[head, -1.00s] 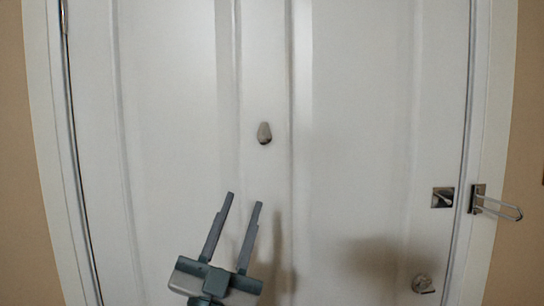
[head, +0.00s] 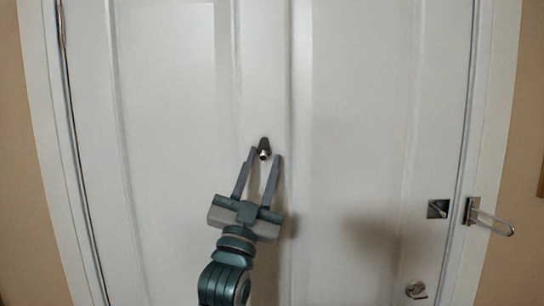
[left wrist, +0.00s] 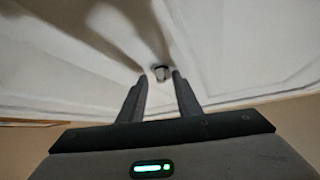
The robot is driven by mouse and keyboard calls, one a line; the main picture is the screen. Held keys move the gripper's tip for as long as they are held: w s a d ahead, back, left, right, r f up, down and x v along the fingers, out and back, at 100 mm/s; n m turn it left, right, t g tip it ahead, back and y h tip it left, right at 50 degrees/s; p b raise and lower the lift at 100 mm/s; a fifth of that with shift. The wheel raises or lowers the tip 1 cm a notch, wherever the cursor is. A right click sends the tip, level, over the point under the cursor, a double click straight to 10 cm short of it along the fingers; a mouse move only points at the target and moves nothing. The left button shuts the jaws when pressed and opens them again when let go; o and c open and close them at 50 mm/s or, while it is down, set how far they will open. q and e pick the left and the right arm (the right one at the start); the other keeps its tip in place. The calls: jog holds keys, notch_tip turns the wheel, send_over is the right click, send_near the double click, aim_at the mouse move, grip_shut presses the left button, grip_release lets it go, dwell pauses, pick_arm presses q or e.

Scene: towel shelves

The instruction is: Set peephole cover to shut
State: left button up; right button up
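The peephole cover (head: 264,143) is a small dark grey piece on the middle of the white door. A small bright round part, seemingly the peephole, shows at its lower end. My left gripper (head: 266,155) is open, with one fingertip on each side of the peephole's lower end. I cannot tell whether either finger touches it. In the left wrist view the peephole fitting (left wrist: 160,73) shows just beyond and between the open fingertips (left wrist: 160,77). My right gripper is in neither view.
The white panelled door (head: 370,100) fills the view. At its right edge are a square latch plate (head: 438,209), a swing-bar guard (head: 490,217) on the frame and a round knob (head: 416,290) below. The door face around the cover is clear.

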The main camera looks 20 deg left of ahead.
pick_arm(q)
jog(key=shift+w, duration=0.1)
jog(key=shift+a, duration=0.15)
grip_shut()
jog(key=shift+n+y, duration=0.3)
jog(key=shift+n, duration=0.1)
jog(key=shift+d+n+y+b, duration=0.2)
jog(key=shift+n+y+b, duration=0.35)
jog(key=shift+n+y, duration=0.15)
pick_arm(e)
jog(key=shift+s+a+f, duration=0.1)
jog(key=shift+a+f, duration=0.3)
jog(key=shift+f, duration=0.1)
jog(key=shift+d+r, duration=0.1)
pick_arm(q)
grip_release()
jog(key=shift+d+r, duration=0.1)
jog(key=shift+d, duration=0.15)
jog(key=shift+w, duration=0.1)
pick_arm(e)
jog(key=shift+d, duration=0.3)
